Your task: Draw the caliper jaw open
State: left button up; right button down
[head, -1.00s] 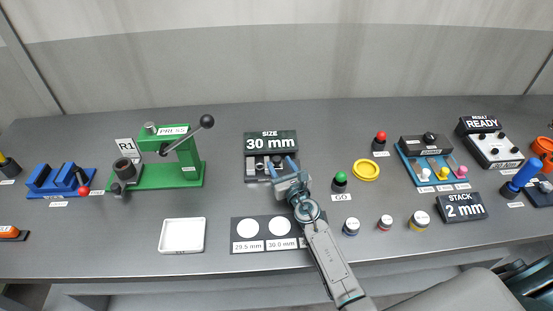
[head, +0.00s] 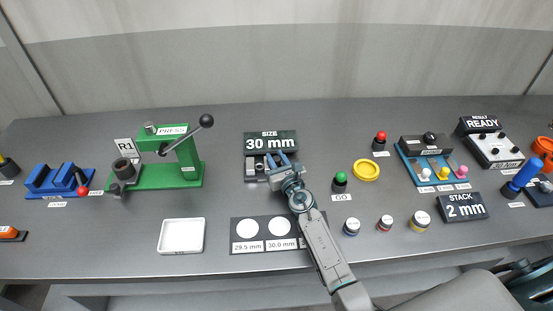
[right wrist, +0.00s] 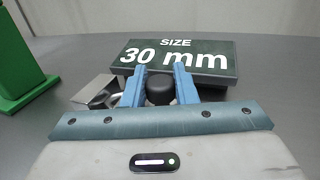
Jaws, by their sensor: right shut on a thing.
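The caliper (head: 252,170) sits below the black SIZE 30 mm display (head: 270,141) at the middle of the bench. Its silvery metal parts (right wrist: 97,92) show left of my fingers in the right wrist view. My right gripper (head: 278,158) is at the caliper's right part. Its blue fingers (right wrist: 159,85) are shut on a round black knob (right wrist: 160,92) in the right wrist view. The fingers and wrist hide much of the caliper, so the jaw gap cannot be judged. My left gripper is not in view.
The 30 mm display stands close behind my fingers. A green press (head: 175,165) is to the left, a green GO button (head: 340,180) to the right. A sorting mat (head: 262,246) and white tray (head: 182,236) lie in front. Bare bench separates the press and caliper.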

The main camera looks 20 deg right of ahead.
jog(key=shift+s+d, duration=0.2)
jog(key=shift+d, duration=0.5)
jog(key=shift+s+d, duration=0.15)
jog(key=shift+d, duration=0.55)
jog(key=c, duration=1.3)
grip_release()
jog(key=shift+c, duration=0.2)
jog(key=shift+o, duration=1)
jog(key=shift+s+d, duration=0.1)
jog(key=shift+d, duration=0.1)
jog(key=shift+s+a, duration=0.1)
jog(key=shift+s, duration=0.15)
jog(key=s, duration=1)
jog(key=shift+s+d, duration=0.15)
jog(key=shift+d, duration=0.25)
